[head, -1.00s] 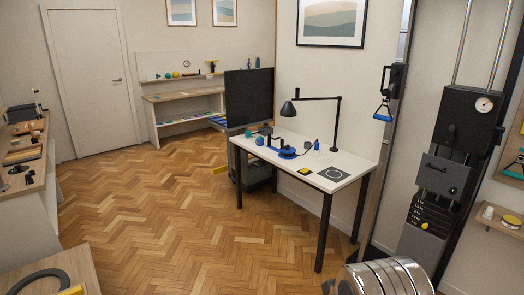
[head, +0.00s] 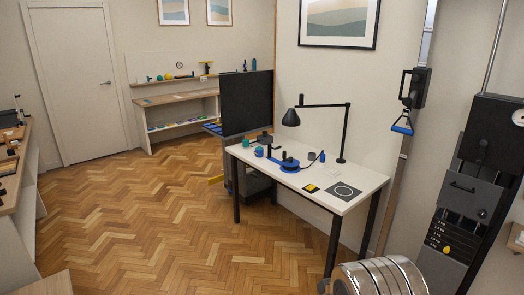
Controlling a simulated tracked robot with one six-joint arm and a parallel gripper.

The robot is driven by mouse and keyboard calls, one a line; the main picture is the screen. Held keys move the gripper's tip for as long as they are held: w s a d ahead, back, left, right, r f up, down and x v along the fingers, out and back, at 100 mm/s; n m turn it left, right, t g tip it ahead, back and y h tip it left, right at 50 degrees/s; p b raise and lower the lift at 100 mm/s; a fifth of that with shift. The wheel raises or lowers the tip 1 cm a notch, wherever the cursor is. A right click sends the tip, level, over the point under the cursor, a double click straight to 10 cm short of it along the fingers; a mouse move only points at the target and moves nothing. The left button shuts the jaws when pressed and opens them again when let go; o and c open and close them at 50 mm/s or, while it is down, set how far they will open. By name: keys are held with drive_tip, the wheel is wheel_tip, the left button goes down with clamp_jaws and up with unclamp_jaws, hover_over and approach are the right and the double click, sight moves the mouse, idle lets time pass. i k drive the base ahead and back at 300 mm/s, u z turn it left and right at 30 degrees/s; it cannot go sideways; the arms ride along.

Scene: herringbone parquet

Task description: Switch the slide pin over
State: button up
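A black weight-stack machine (head: 484,150) with steel guide rods stands at the right edge. A small yellow knob (head: 446,249), which looks like the slide pin, sits at the low part of its black plate with white marks (head: 450,236). Its exact seat is too small to tell. A grey block with a black handle (head: 466,187) is above it. My gripper is not in view; a silver ribbed part, apparently mine, fills the bottom right.
A white table (head: 345,203) with a black lamp (head: 292,118) and a blue tool stands centre right. A blue-handled pulley (head: 402,125) hangs on a post beside the machine. A bench (head: 12,195) lines the left. The parquet floor (head: 160,225) in the middle is clear.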

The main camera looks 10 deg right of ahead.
sight(415, 79)
drive_tip(key=i, duration=1.45)
drive_tip(key=u, duration=1.45)
drive_tip(key=i, duration=0.65)
drive_tip(key=z, duration=0.55)
